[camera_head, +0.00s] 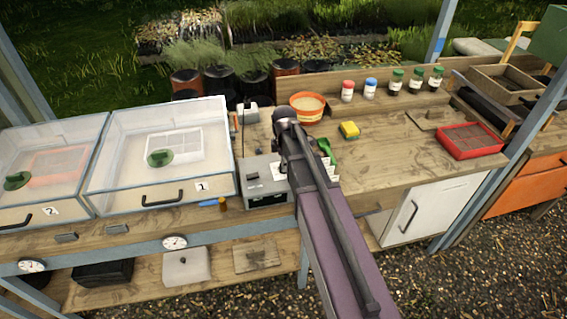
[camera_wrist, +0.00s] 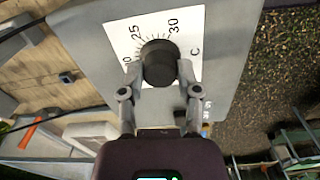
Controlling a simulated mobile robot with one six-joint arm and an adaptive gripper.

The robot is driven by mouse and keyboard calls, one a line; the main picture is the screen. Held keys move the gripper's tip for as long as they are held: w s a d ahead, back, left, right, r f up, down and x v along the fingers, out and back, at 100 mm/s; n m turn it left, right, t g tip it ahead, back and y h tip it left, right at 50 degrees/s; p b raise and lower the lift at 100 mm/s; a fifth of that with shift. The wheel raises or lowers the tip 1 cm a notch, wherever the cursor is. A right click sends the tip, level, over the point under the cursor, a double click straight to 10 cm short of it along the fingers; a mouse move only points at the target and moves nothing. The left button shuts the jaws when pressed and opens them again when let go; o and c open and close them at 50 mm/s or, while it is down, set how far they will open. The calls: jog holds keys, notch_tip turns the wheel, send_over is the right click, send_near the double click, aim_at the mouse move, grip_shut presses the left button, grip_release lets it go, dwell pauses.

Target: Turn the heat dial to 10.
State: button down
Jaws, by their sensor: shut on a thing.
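The heat dial (camera_wrist: 160,62) is a round black knob on a white scale plate (camera_wrist: 117,36) in the wrist view. The scale shows 25, 30 and a C; a further number is partly covered at the left. I cannot make out a pointer mark on the knob. My gripper (camera_wrist: 160,76) has one finger on each side of the knob and is shut on it. In the head view the grey control box (camera_head: 258,170) stands on the bench, and my arm hides the dial and my gripper's fingers.
Two clear-lidded propagators, marked 1 (camera_head: 112,170) and 2 (camera_head: 85,150), stand left of the box.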

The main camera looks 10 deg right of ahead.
jog(key=shift+n, duration=0.7)
jog(key=shift+c, duration=1.5)
grip_release()
jog(key=shift+a, duration=0.1)
